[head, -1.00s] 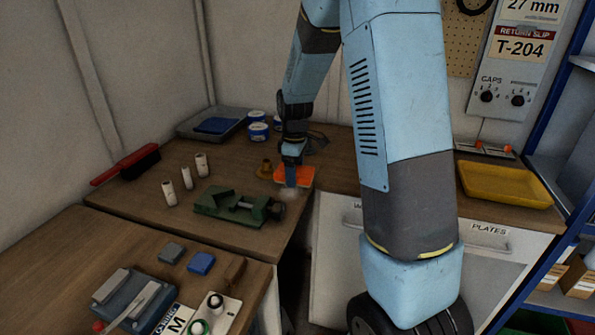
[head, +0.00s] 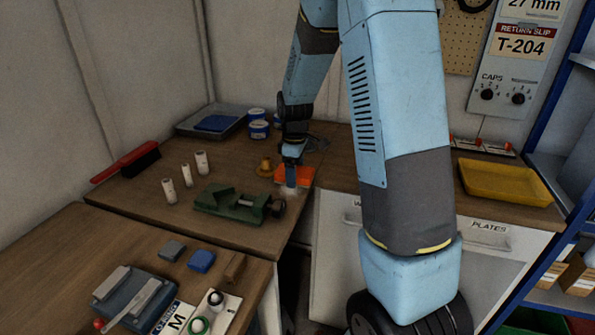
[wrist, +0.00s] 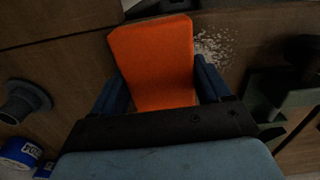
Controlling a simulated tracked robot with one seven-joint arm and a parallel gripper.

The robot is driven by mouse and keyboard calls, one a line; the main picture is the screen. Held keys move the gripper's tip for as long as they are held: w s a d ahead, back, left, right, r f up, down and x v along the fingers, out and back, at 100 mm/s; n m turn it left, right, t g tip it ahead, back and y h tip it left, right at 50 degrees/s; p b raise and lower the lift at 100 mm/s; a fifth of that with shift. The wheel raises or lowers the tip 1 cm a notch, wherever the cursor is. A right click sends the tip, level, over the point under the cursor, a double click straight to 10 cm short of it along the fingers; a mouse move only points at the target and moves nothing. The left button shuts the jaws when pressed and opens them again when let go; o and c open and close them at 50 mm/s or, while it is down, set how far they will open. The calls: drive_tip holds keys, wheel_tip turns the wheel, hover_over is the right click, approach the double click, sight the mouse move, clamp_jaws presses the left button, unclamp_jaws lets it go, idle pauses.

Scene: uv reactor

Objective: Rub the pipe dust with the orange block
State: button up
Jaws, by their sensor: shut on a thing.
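My gripper (head: 292,158) points down at the far right part of the left bench and is shut on the orange block (head: 294,174). In the wrist view the orange block (wrist: 152,62) sits between the dark blue fingers. A pale patch of speckled dust (wrist: 217,45) lies on the wooden bench top right beside the block. In the head view the dust (head: 290,191) shows just in front of the block, partly covered by a finger. I cannot tell whether the block touches the bench.
A green vise (head: 232,204) stands in front of the block, to its left. A brass-coloured fitting (head: 265,167) is close on its left. Blue-and-white cans (head: 258,130) and a grey tray (head: 188,128) are behind. Several pale cylinders (head: 168,191) stand farther left. The bench edge is close on the right.

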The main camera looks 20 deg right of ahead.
sight(286, 198)
drive_tip(key=shift+f, duration=0.45)
drive_tip(key=shift+s, duration=0.1)
drive_tip(key=shift+s+a+r, duration=0.1)
drive_tip(key=shift+s+a, duration=0.5)
drive_tip(key=shift+s, duration=0.2)
drive_tip(key=shift+s+a+r, duration=0.1)
drive_tip(key=shift+s+a, duration=0.45)
drive_tip(key=shift+s, duration=0.2)
drive_tip(key=shift+s+a+f, duration=0.1)
drive_tip(key=shift+s+a, duration=0.45)
drive_tip(key=shift+s, duration=0.2)
drive_tip(key=shift+s+a+f, duration=0.1)
drive_tip(key=shift+s+a, duration=0.45)
drive_tip(key=shift+s, duration=0.15)
drive_tip(key=shift+s+a, duration=0.2)
drive_tip(key=shift+s, duration=0.1)
drive_tip(key=shift+c, duration=0.7)
drive_tip(key=shift+w, duration=0.1)
